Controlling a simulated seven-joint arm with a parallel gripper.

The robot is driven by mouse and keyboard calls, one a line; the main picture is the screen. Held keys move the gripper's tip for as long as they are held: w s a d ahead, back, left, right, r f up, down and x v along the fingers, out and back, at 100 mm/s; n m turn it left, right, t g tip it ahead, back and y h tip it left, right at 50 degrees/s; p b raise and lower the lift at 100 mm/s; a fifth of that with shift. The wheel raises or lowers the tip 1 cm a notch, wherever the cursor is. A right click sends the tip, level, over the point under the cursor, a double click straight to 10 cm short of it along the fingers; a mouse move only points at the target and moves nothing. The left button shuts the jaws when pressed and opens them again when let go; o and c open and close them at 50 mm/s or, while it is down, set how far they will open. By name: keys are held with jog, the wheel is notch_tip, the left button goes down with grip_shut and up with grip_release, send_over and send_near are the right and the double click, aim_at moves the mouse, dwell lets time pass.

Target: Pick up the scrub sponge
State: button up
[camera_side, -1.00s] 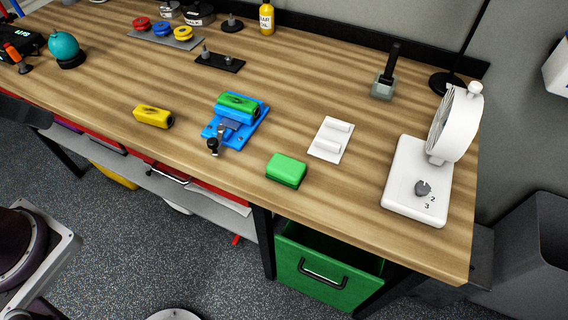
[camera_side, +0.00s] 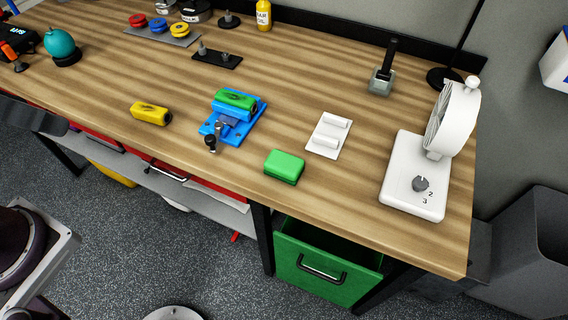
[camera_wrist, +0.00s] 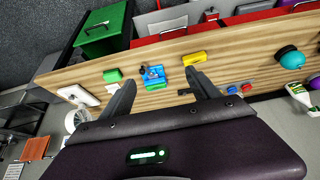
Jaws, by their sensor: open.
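The scrub sponge appears to be the rounded green block (camera_side: 284,167), lighter on top and darker below, lying by itself near the bench's front edge. It also shows in the wrist view (camera_wrist: 112,75), left of the blue vise. My gripper (camera_wrist: 160,80) is open and empty in the wrist view, its two dark fingers spread wide. It is well away from the block and not touching it.
A blue vise (camera_side: 218,127) holding a green piece stands left of the block, with a yellow block (camera_side: 151,113) farther left. An open green drawer (camera_side: 325,275) is below the bench edge.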

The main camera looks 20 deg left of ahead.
jog(key=n+g, duration=0.6)
jog(key=n, duration=1.1)
send_over(279, 159)
jog(key=f, duration=1.9)
jog(key=shift+s+a, duration=0.15)
jog(key=shift+s, duration=0.05)
jog(key=shift+n, duration=0.4)
jog(key=f, duration=0.7)
jog(key=shift+w+f, duration=0.25)
jog(key=shift+f, duration=0.05)
jog(key=c, duration=1.4)
notch_tip(279, 159, up, 10)
jog(key=shift+r, duration=0.1)
